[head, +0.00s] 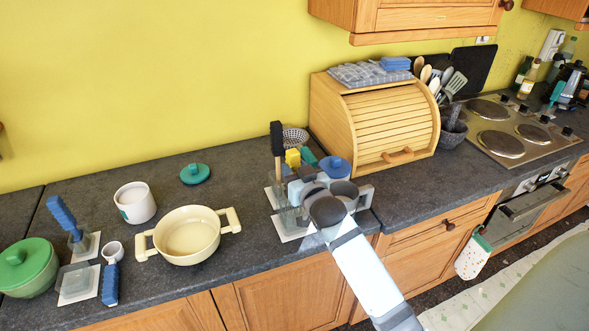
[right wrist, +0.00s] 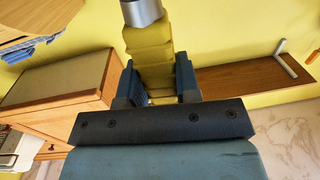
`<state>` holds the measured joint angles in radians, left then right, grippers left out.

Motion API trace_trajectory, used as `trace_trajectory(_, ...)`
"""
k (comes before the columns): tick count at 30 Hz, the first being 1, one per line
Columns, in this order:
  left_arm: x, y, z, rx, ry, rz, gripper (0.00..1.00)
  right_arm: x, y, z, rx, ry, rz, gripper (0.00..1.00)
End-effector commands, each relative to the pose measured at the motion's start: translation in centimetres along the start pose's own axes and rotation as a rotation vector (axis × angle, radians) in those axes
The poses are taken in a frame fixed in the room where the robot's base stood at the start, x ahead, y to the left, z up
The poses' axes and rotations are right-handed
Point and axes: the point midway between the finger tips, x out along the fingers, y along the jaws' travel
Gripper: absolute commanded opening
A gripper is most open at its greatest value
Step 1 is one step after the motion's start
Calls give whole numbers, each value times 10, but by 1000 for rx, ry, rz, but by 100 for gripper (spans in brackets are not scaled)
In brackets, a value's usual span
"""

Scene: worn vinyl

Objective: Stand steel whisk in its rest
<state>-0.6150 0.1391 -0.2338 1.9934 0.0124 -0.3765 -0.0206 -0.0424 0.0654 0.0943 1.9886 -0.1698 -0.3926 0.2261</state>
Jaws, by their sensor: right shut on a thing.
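My right gripper (head: 304,183) is over the counter just left of the wooden bread box. In the right wrist view its two dark blue fingers are shut on a yellow ribbed handle (right wrist: 152,58) with a steel collar, which I take to be the steel whisk's. Its yellow end (head: 293,158) also shows in the head view; no wires can be made out. Clear holders on white bases (head: 292,234) stand below and beside the gripper, partly hidden by it; I cannot tell which one is the whisk's rest. My left gripper is not in view.
A black-topped tool (head: 277,137) stands upright close left of the gripper. The bread box (head: 374,118) blocks the right. A cream pan (head: 188,235), white pot (head: 135,203) and green-lidded pot (head: 27,268) stand left.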

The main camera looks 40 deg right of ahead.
Motion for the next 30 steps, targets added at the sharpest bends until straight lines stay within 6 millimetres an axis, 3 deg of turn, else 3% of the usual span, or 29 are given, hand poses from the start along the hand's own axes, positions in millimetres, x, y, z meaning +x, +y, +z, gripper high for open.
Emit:
trace_trajectory(5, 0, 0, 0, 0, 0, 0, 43, 0, 0, 0, 0, 0, 0, 2)
trace_trajectory(6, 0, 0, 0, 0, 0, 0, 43, 0, 0, 0, 0, 0, 0, 33)
trace_trajectory(10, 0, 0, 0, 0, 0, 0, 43, 0, 0, 0, 0, 0, 0, 60)
trace_trajectory(30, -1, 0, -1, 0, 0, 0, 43, -3, 0, 0, 0, 0, 0, 60)
